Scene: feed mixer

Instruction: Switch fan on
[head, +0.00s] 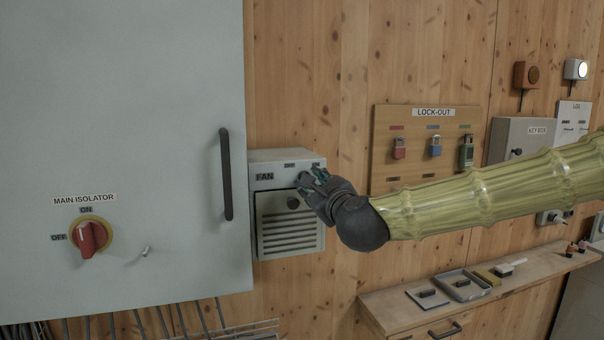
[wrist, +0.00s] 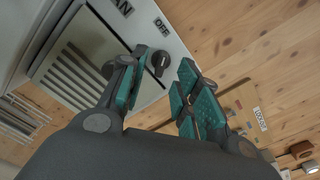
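The fan box (head: 262,214) is a light grey wall unit marked FAN, with a slatted front. It also shows in the wrist view (wrist: 84,52). Its black rotary knob (wrist: 160,63) shows in the wrist view, below an OFF label (wrist: 162,25). I cannot tell for sure which label the knob's mark points to. My gripper (head: 311,180) is at the box's upper right and hides the knob in the head view. In the wrist view my gripper (wrist: 164,60) is open, its teal-padded fingers on either side of the knob, with visible gaps.
A large grey cabinet (head: 110,130) with a black handle (head: 226,174) and a red main isolator switch (head: 90,237) stands left. A lock-out board (head: 400,180) with padlocks hangs behind my arm. A wooden shelf (head: 400,298) with trays is below right.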

